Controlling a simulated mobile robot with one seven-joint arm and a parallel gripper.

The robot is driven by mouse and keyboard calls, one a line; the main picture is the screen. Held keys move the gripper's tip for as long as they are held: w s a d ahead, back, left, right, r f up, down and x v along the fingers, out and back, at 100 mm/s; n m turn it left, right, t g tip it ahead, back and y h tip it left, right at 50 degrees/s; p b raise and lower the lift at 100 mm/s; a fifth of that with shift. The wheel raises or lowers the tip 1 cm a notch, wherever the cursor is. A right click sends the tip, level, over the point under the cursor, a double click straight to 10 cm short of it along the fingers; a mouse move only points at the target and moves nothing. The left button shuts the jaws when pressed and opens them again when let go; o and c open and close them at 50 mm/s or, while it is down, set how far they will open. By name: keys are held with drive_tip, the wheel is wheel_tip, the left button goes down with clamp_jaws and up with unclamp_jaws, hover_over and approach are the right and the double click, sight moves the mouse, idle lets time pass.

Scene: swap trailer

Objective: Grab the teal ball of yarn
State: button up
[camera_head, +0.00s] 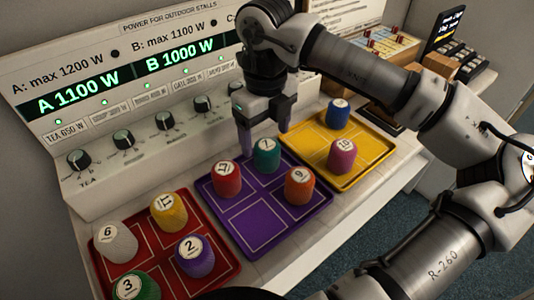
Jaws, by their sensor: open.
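The teal yarn (267,161) is a short, upright, cylinder-like piece with a white numbered label. It stands at the back of the purple tray (247,216). My gripper (265,143) is open and points down, one finger to the left of the teal yarn and one to its upper right in the picture. I cannot tell whether the fingers are level with it or above and behind it. Nothing is seen held between them.
A red piece (227,180) and an orange piece (299,187) stand close beside the teal one. A yellow tray (372,171) lies right, a red tray (222,268) front left, both with numbered pieces. A knobbed power panel (140,115) rises behind.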

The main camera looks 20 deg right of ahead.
sight(267, 145)
drive_tip(key=shift+d+f+p, duration=0.15)
drive_tip(key=shift+f+p, duration=0.3)
drive_tip(key=shift+f, duration=2.3)
drive_tip(key=shift+c, duration=0.5)
drive_tip(key=c, duration=1)
